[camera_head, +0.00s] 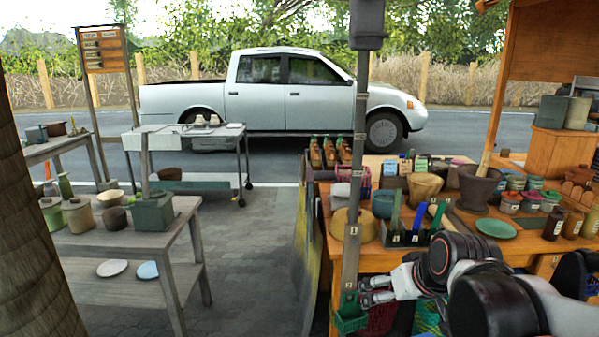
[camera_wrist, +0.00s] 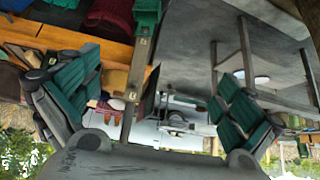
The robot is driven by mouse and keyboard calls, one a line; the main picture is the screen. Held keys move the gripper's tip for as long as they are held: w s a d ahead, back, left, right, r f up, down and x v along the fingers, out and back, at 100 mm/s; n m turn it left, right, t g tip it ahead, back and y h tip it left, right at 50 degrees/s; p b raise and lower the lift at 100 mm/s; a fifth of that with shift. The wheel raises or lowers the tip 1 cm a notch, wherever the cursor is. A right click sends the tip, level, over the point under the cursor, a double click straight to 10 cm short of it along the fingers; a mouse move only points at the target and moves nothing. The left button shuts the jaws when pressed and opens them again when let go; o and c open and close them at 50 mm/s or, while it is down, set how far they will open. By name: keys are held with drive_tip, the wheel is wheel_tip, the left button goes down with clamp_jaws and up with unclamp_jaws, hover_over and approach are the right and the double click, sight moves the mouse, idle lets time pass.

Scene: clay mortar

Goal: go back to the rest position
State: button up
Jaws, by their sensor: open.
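My gripper (camera_head: 364,291) is low in front of the orange wooden stall table, beside the grey post (camera_head: 351,245); I cannot tell whether it touches the post. In the wrist view my gripper (camera_wrist: 155,95) shows two green-padded fingers spread wide, with nothing held between them. That view is upside down, with the post (camera_wrist: 139,65) running between the fingers farther off. My arm comes in from the lower right in the head view. A dark mortar (camera_head: 477,188) with a wooden pestle (camera_head: 489,140) stands upright on the table.
The stall table (camera_head: 341,250) holds several bowls, jars and a dark organizer (camera_head: 405,238). A small green basket (camera_head: 351,322) is by the post's lower part. A grey side table (camera_head: 110,240) stands left, with open paving (camera_head: 250,240) between. A pickup truck (camera_head: 280,95) is behind.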

drive_tip(key=s+m+h, duration=0.1)
drive_tip(key=s, duration=1.3)
drive_tip(key=shift+s+d, duration=0.25)
drive_tip(key=shift+s, duration=0.15)
drive_tip(key=shift+f, duration=0.1)
